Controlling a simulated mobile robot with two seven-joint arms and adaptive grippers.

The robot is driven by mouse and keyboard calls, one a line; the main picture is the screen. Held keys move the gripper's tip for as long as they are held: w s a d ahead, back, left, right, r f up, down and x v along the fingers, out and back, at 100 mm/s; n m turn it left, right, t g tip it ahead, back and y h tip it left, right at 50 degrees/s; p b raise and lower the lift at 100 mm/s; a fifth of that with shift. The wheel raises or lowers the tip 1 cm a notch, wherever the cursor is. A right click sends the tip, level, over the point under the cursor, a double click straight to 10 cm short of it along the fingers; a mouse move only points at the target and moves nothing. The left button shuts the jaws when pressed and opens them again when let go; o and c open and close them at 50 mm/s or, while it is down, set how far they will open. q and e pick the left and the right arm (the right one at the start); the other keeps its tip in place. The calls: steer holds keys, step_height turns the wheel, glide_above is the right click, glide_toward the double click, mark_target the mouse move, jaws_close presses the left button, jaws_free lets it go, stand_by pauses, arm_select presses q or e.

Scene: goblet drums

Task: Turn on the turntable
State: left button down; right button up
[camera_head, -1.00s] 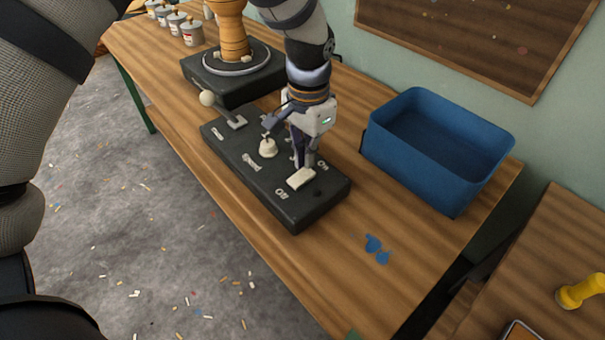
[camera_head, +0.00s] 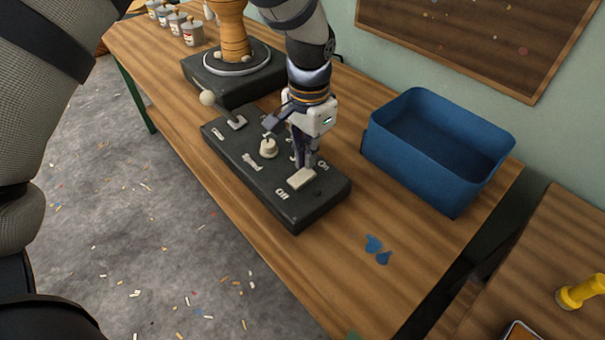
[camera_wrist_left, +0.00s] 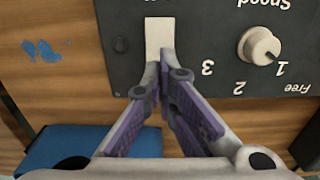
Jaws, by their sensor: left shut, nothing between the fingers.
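A black control box (camera_head: 240,165) lies on the wooden table, with a white On/Off switch (camera_head: 301,179) at its near end. The switch also shows in the left wrist view (camera_wrist_left: 159,38). The turntable (camera_head: 215,85) stands behind the box, with a wooden goblet-shaped piece (camera_head: 235,40) on its disc. My left gripper (camera_head: 304,168) is shut and empty, pointing down at the switch. In the left wrist view its fingertips (camera_wrist_left: 161,72) overlap one end of the switch; whether they touch it I cannot tell. My right gripper is not in view.
The box also carries a white speed knob (camera_head: 268,147) and a ball-topped lever (camera_head: 207,98). A blue bin (camera_head: 410,165) stands to the right. Several pale jars (camera_head: 192,32) stand at the back left. The table front right is bare except for blue paint spots (camera_head: 376,248).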

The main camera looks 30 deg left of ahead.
mark_target(307, 172)
arm_select(q)
steer(key=shift+f, duration=1.25)
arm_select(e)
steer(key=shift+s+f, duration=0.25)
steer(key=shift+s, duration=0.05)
arm_select(q)
steer(key=shift+r, duration=0.1)
steer(key=shift+r+p, duration=1.1)
steer(key=shift+r, duration=2.45)
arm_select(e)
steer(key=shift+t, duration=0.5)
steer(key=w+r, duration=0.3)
arm_select(q)
steer(key=shift+f, duration=0.1)
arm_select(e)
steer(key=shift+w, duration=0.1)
